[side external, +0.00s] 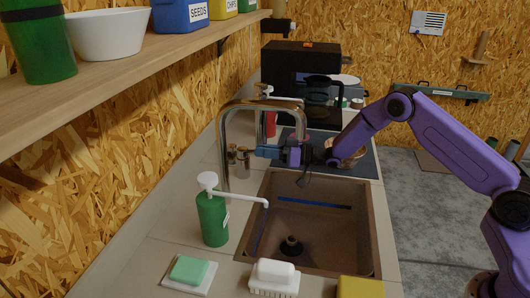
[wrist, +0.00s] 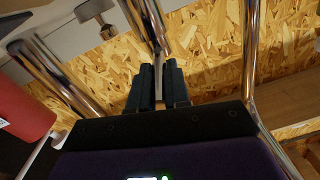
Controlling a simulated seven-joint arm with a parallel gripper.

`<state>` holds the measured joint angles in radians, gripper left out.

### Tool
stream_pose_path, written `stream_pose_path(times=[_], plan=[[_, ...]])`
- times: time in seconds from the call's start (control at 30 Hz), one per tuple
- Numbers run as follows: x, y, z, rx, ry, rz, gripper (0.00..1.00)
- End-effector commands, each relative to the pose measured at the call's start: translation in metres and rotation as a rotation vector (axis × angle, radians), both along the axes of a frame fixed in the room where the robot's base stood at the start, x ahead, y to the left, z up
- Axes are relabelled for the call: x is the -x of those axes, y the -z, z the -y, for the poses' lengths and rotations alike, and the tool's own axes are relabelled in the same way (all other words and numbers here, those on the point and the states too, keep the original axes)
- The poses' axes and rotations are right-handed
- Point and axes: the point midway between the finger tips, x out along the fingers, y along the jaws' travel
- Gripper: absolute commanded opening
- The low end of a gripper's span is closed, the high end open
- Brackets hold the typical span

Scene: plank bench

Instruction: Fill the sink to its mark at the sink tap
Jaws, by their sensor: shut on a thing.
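The chrome sink tap (side external: 226,128) arches up at the back edge of the sink (side external: 325,232), a brown basin. A blue line (side external: 315,201) runs along the basin's inner walls. A dark drain fitting (side external: 291,246) shows on its floor; I see no clear water surface or stream. My gripper (side external: 262,152) is beside the tap, at its lever. In the wrist view my gripper (wrist: 158,88) has its dark fingers closed around the end of a thin chrome lever (wrist: 157,58). The tips hide the lever's end, and my arm partly hides the spout's mouth.
A green soap pump (side external: 212,218) stands left of the sink, its nozzle reaching over the rim. A shelf (side external: 150,68) overhangs at upper left.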

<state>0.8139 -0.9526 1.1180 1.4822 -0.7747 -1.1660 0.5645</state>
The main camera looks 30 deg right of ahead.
Motion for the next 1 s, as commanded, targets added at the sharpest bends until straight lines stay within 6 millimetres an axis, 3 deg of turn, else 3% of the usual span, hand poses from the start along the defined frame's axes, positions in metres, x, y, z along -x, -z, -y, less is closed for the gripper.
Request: stream_pose_path(times=[0.3,0.73,0.77,0.8,0.83,1.0], plan=[[-0.0091,-0.0011,0.0052,-0.003,-0.148,0.004,0.00],[-0.0095,-0.0013,0.0064,0.001,-0.175,0.002,0.00],[-0.0095,-0.0013,0.0064,0.001,-0.175,0.002,0.23],[-0.0095,-0.0012,0.0064,0.001,-0.175,0.002,0.36],[-0.0095,-0.0011,0.0064,0.001,-0.175,0.002,0.42],[-0.0094,-0.0007,0.0068,0.001,-0.174,0.001,0.42]])
